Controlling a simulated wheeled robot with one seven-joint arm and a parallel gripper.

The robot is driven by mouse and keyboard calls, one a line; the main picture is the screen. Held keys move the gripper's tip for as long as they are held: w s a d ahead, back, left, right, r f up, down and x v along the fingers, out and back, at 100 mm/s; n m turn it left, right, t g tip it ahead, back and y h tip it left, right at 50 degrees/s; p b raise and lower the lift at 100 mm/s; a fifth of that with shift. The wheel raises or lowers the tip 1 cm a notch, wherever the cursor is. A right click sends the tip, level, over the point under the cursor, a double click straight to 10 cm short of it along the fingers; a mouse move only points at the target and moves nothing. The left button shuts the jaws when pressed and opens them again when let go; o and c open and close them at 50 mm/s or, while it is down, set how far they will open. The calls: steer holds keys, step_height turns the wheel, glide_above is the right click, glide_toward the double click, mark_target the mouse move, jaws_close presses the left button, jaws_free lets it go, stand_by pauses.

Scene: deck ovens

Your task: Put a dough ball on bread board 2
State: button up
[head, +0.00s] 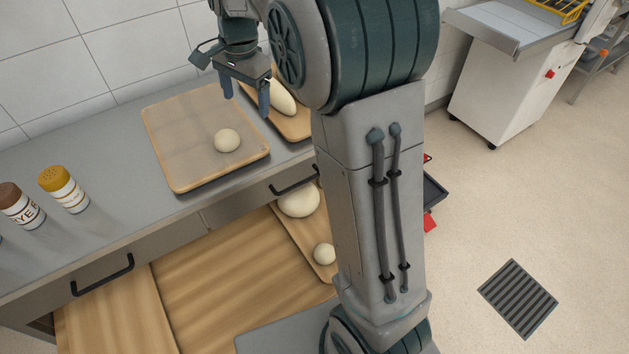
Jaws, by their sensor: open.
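A small pale dough ball (227,140) rests on a light square board (178,140) on the grey counter. A second board (296,131) lies to its right, partly hidden by my arm, with a longer pale dough piece (282,98) on it. I see no number on either board, so I cannot tell which is bread board 2. My gripper (246,98) is open and empty, pointing down above the back right of the square board. On a lower wooden board (290,238) are a large dough ball (299,200) and a small one (324,254), beside my arm.
Two shakers, one brown-capped (21,206) and one yellow-capped (63,189), stand at the counter's left. Drawers with dark handles (102,276) are below. A white machine (510,75) stands at the back right. The floor at right is open, with a drain grate (518,298).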

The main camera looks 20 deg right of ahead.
steer(key=s+d+f+n, duration=0.1)
steer(key=s+d+n, duration=0.1)
steer(key=s, duration=0.6)
steer(key=s+d+f+n+t, duration=0.1)
steer(key=s+d+n, duration=0.1)
steer(key=s+n, duration=0.3)
steer(key=s+d+f+n+t, duration=0.1)
steer(key=s+n, duration=0.3)
steer(key=s, duration=0.8)
steer(key=shift+d+f+h, duration=0.3)
steer(key=shift+d+f, duration=0.05)
steer(key=shift+d, duration=0.15)
